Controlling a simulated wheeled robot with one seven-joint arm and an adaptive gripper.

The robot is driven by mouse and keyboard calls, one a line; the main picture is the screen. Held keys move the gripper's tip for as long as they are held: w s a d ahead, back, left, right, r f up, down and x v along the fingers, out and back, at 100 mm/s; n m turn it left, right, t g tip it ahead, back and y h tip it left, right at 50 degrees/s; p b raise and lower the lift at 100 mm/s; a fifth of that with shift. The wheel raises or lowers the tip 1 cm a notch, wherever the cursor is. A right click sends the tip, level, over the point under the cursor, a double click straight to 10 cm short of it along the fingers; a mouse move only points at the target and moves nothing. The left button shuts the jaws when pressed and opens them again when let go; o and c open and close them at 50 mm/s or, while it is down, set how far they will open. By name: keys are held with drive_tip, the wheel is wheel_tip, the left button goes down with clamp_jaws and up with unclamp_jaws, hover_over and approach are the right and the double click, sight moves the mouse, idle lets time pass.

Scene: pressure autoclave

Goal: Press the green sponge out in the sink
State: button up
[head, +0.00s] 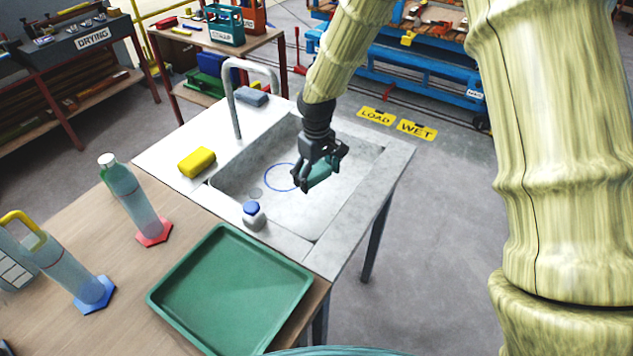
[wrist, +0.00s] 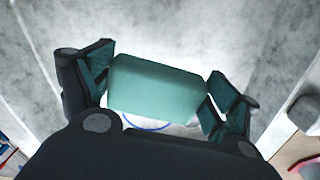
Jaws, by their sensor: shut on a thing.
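The green sponge (wrist: 155,88) is held between the two fingers of my gripper (wrist: 163,92), with one finger at each end of it in the wrist view. In the head view my gripper (head: 318,180) is over the sink (head: 345,195), and the sponge (head: 321,173) is partly hidden by the fingers. The gripper is shut on the sponge. A blue ring (head: 281,177) is marked on the sink floor, left of the gripper; part of it (wrist: 148,125) shows below the sponge in the wrist view. I cannot tell the exact height above the sink floor.
A tall faucet (head: 236,100) stands at the sink's back left. A green tray (head: 232,290) and two bottles are on the table.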

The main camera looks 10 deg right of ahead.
sight(317, 200)
drive_tip(key=shift+f+b, duration=2.4)
drive_tip(key=shift+f, duration=0.75)
drive_tip(key=shift+s+f, duration=0.1)
drive_tip(key=shift+f, duration=0.45)
drive_tip(key=shift+r, duration=0.1)
drive_tip(key=shift+r+p, duration=2.9)
drive_tip(key=shift+r, duration=0.5)
